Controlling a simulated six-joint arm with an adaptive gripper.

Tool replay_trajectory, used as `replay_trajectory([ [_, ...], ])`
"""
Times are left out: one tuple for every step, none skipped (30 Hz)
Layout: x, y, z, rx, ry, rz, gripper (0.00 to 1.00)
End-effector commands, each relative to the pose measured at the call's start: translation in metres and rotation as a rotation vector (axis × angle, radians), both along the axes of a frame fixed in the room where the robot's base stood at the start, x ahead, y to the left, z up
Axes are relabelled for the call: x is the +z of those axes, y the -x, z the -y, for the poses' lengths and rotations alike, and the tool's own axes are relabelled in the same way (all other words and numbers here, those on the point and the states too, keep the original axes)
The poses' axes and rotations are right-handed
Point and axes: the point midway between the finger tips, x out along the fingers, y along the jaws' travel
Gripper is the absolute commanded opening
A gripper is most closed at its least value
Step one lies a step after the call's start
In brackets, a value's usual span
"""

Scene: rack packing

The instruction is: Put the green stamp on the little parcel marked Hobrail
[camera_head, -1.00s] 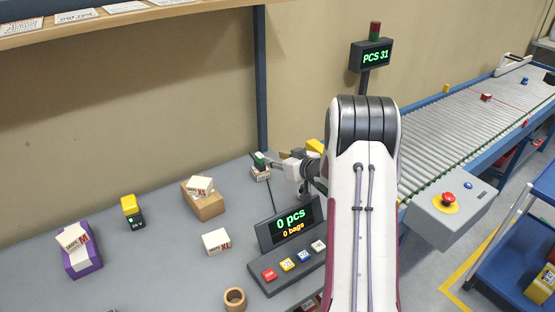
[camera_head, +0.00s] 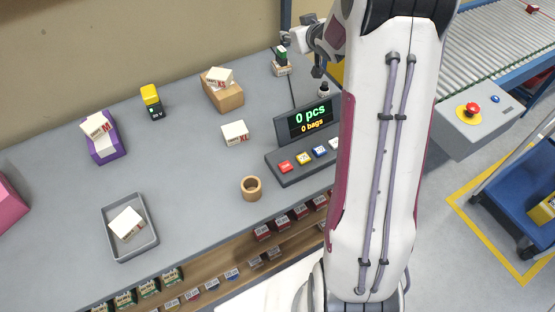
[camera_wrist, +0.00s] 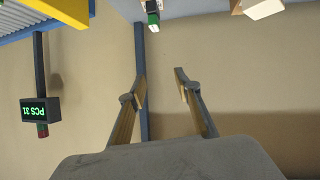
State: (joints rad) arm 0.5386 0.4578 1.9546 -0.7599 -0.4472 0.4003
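The green stamp (camera_head: 281,54), with a dark part, appears to stand upright on a small white parcel (camera_head: 282,69) at the back of the bench, beside the blue post. The stamp also shows at the top of the wrist view (camera_wrist: 153,18), upside down. I cannot read the parcel's marking, so I cannot tell whether it says Hobrail. My gripper (camera_head: 290,38) is just above and right of the stamp in the head view, apart from it. In the wrist view its two fingers (camera_wrist: 160,75) are spread with nothing between them.
A yellow-topped black device (camera_head: 151,102) stands at the back left. A counter display (camera_head: 308,119), button panel and wooden ring (camera_head: 251,188) sit nearer.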

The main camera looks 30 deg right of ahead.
Motion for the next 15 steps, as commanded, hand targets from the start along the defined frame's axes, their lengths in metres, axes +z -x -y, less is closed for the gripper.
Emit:
replay_trajectory([
  [0.011, 0.004, -0.007, -0.008, 0.011, -0.007, 0.33],
  [0.017, 0.007, -0.011, -0.015, 0.014, -0.013, 0.33],
  [0.023, 0.011, -0.015, -0.024, 0.02, -0.022, 0.33],
  [0.027, 0.015, -0.018, -0.031, 0.023, -0.029, 0.33],
  [0.032, 0.018, -0.022, -0.036, 0.028, -0.037, 0.33],
  [0.038, 0.023, -0.026, -0.044, 0.032, -0.045, 0.33],
  [0.042, 0.027, -0.029, -0.052, 0.034, -0.052, 0.33],
  [0.046, 0.031, -0.033, -0.056, 0.037, -0.059, 0.33],
  [0.051, 0.036, -0.038, -0.064, 0.04, -0.069, 0.33],
  [0.055, 0.04, -0.042, -0.07, 0.042, -0.076, 0.33],
  [0.059, 0.045, -0.045, -0.075, 0.043, -0.082, 0.33],
  [0.063, 0.051, -0.051, -0.081, 0.043, -0.093, 0.33],
  [0.067, 0.056, -0.055, -0.085, 0.045, -0.101, 0.33],
  [0.071, 0.061, -0.058, -0.09, 0.045, -0.107, 0.33],
  [0.074, 0.068, -0.064, -0.095, 0.046, -0.118, 0.33],
])
